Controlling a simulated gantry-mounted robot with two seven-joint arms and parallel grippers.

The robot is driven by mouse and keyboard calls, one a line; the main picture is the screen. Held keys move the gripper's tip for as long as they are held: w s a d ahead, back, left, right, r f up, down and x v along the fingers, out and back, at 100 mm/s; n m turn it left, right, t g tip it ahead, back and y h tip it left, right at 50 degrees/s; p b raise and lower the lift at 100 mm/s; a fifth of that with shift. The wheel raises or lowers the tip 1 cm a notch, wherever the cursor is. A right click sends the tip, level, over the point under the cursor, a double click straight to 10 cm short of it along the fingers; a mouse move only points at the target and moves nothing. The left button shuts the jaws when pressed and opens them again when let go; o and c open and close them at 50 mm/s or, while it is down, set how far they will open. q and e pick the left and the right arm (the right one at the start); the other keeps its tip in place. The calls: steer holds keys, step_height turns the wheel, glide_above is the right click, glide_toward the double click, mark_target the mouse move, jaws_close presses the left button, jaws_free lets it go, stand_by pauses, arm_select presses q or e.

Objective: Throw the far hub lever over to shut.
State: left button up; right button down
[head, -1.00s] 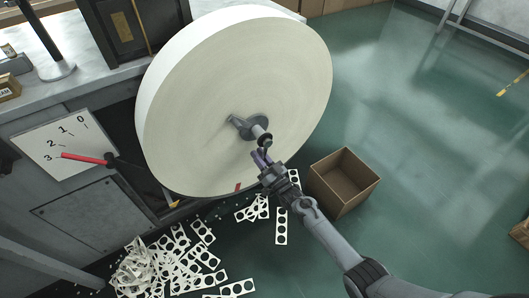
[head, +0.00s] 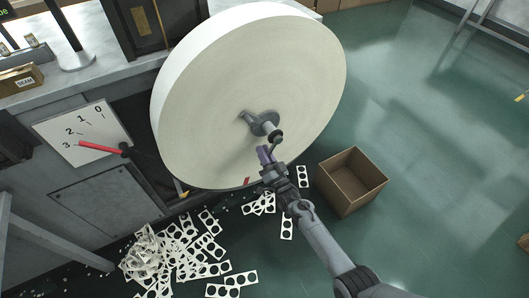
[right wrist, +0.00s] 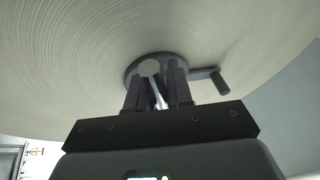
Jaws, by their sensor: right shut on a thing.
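A big pale paper roll (head: 225,90) stands upright, with a dark round hub (head: 263,123) on its face. The hub also shows in the right wrist view (right wrist: 150,64). A slim hub lever (right wrist: 158,96) runs from the hub between the two fingers of my right gripper (head: 265,155). A dark handle (right wrist: 217,82) sticks out to the right of the hub in the right wrist view. The fingers hide part of the lever. My left gripper is not in view.
A dial plate (head: 82,131) stands left of the roll, its red pointer (head: 101,148) near 3. An open cardboard box (head: 352,181) is on the floor right of my right arm. Punched white strips (head: 160,255) litter the front left.

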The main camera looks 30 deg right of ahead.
steer(key=shift+r, duration=0.15)
steer(key=c, duration=1.1)
jaws_free()
steer(key=shift+s, duration=0.15)
steer(key=p+v, duration=0.3)
steer(key=v, duration=0.7)
steer(key=shift+s+f, duration=0.25)
steer(key=shift+f, duration=0.05)
steer(key=shift+a, duration=0.1)
